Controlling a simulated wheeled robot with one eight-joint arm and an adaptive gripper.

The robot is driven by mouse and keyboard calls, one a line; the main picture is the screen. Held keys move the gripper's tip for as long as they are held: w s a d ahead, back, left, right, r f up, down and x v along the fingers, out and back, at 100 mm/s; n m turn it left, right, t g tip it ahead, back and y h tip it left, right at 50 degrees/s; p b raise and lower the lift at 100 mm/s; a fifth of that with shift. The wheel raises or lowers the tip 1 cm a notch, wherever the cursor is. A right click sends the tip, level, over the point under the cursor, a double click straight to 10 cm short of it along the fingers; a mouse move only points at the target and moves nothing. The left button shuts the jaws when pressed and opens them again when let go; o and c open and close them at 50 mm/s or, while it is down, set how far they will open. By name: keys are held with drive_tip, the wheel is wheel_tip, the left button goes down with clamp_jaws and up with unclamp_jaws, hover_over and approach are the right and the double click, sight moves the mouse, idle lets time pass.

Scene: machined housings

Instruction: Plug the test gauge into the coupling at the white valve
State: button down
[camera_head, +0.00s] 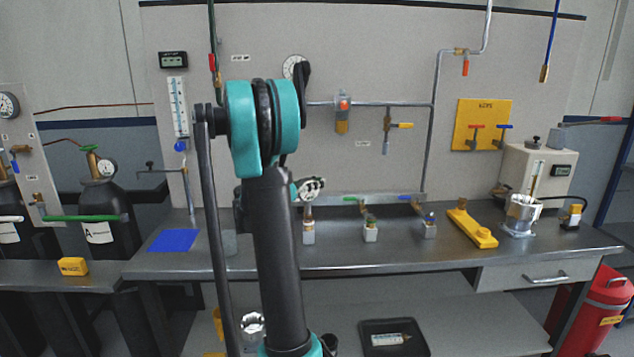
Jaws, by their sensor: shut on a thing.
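My gripper (312,187) shows only in part, as a small dark and silver shape just right of my upright arm. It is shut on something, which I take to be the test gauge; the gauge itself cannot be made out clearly. Right below the gripper, a brassy fitting stands over a grey block (308,237) on the bench, at the left end of the valve row. The white valve is not clearly visible; my arm and gripper cover that area. I cannot tell whether the gauge touches the coupling.
A green-handled valve (353,199) and a blue-handled valve (408,198) stand to the right, with grey blocks below. A yellow tool (471,229) and a metal pot (521,216) are farther right. A blue mat (173,240) lies left. The bench front (400,256) is clear.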

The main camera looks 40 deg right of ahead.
drive_tip(key=c, duration=1.3)
unclamp_jaws()
drive_tip(key=shift+f, duration=0.1)
drive_tip(key=a, duration=1.2)
drive_tip(key=shift+w, duration=0.15)
